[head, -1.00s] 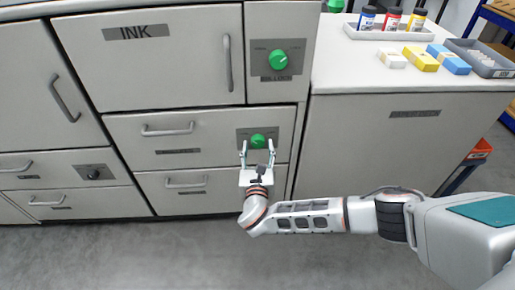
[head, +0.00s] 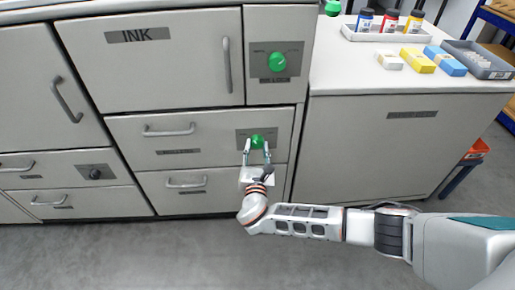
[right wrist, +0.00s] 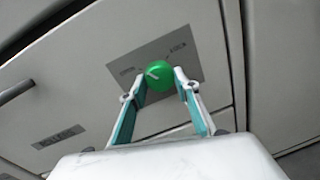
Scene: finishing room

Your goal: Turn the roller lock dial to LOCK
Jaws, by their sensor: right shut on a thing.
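A lower green dial (head: 257,140) sits on a dark grey plate on the drawer front, in the head view. My right gripper (head: 257,147) is at it from below, its two fingers on either side of the knob and shut on it. In the right wrist view, the same dial (right wrist: 160,75) shows between the fingertips (right wrist: 161,81). Its white mark points to the upper left, toward the left label on the plate; a second label is at the upper right. The labels are too blurred to read surely. My left gripper is not in view.
An upper green dial (head: 278,62) sits on its own plate above. Drawer handles (head: 168,131) stick out to the left, and a small black knob (head: 95,173) is farther left. The counter (head: 335,75) at right bears bottles and boxes. The floor (head: 150,255) in front is clear.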

